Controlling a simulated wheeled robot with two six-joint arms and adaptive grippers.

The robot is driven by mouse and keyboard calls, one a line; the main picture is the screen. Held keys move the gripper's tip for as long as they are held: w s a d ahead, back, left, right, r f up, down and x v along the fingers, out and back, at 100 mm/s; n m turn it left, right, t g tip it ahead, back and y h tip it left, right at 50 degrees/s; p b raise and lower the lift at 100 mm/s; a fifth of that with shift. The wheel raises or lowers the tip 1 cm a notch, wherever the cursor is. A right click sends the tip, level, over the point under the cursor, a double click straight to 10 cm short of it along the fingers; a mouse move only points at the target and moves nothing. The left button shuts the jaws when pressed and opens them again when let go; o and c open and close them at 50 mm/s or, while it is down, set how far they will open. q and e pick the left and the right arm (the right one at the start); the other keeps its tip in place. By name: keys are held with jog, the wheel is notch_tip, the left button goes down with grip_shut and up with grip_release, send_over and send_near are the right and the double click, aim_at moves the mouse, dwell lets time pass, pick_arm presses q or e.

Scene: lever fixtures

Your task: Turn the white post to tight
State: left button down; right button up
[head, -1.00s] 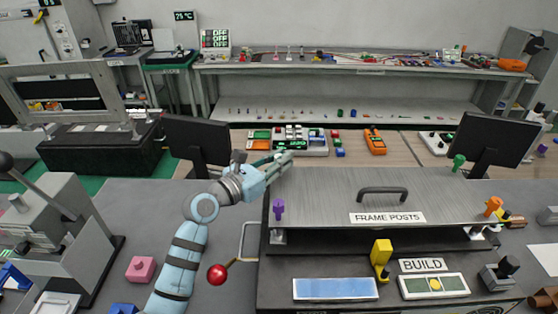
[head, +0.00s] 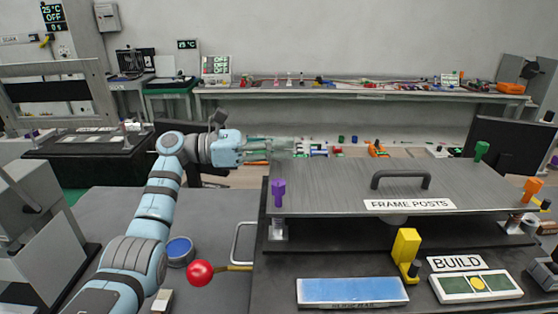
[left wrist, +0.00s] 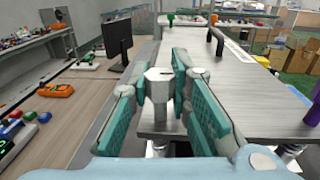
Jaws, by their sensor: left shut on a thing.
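The plate labelled FRAME POSTS (head: 350,180) has a purple post (head: 278,192) at its front left, an orange post (head: 532,188) at its front right and a green post (head: 482,151) at its back right. My left gripper (head: 287,146) reaches in level from the left to the plate's back left corner. In the left wrist view, the white post (left wrist: 158,88) stands upright between the teal fingers of my left gripper (left wrist: 165,100), which are shut on it. In the head view, I cannot make out the post at the fingertips. My right gripper is out of view.
A dark handle (head: 400,178) rises from the plate's middle. A yellow lever (head: 406,250) stands in front of the plate. A dark monitor (left wrist: 117,38) is beyond the gripper.

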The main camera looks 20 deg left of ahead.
pick_arm(q)
jog(key=shift+f+m+g+b, duration=0.1)
jog(key=shift+m+g+b, duration=0.35)
jog(key=shift+g, duration=0.25)
jog(key=shift+h, duration=0.3)
jog(key=c, duration=1.5)
grip_release()
jog(key=shift+o, duration=0.2)
jog(key=shift+a, duration=0.2)
jog(key=v, duration=0.7)
